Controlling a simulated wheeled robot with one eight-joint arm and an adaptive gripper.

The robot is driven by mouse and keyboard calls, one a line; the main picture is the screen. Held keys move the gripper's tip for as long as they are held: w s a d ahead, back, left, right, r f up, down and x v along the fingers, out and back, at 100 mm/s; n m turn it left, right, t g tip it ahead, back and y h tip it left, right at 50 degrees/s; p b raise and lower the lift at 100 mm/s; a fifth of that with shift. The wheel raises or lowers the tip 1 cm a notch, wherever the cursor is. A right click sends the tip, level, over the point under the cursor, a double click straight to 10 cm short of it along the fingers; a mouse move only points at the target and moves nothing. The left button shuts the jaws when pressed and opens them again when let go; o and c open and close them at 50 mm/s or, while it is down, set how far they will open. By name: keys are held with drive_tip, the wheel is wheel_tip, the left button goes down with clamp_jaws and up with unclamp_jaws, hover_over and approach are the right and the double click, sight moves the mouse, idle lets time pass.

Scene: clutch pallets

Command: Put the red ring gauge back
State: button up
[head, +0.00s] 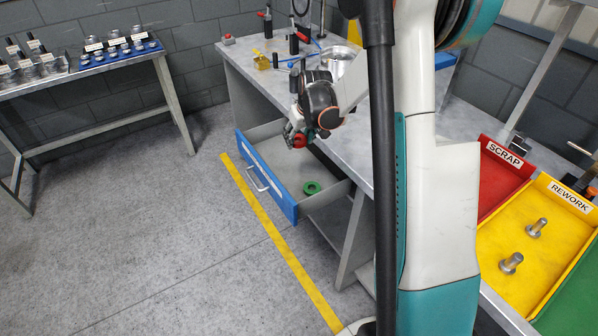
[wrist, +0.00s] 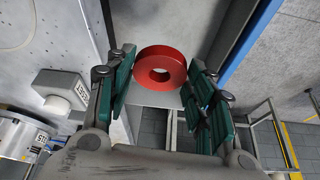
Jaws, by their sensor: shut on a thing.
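The red ring gauge (wrist: 160,69) is between the two green-padded fingers of my gripper (wrist: 162,85) in the wrist view. In the head view, my gripper (head: 295,136) is shut on the red ring gauge (head: 299,141). It is above the back part of an open drawer (head: 282,190) with a blue front, under the grey workbench (head: 245,65). A green ring gauge (head: 312,187) lies in the drawer near its right end, apart from my gripper. Whether the red ring touches the drawer is hard to tell.
A red SCRAP tray (head: 499,172) and a yellow REWORK tray (head: 512,285) with metal parts stand at the right. Clamps and a metal cylinder (head: 338,60) are on the bench. A side table (head: 90,75) stands at the far left. The floor before the drawer is clear.

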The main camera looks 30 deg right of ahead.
drive_tip(key=b, duration=0.4)
approach(297, 174)
drive_tip(key=x, duration=0.5)
drive_tip(key=shift+w+d, duration=0.1)
drive_tip(key=shift+w, duration=0.2)
drive_tip(key=shift+r, duration=0.15)
drive_tip(key=shift+f+b, duration=0.4)
drive_tip(key=shift+f, duration=0.25)
drive_tip(key=o, duration=1.3)
drive_tip(key=shift+r, duration=0.1)
drive_tip(key=shift+r+p, duration=0.4)
drive_tip(key=shift+r, duration=0.15)
drive_tip(key=p+v, duration=0.4)
drive_tip(key=v, duration=0.8)
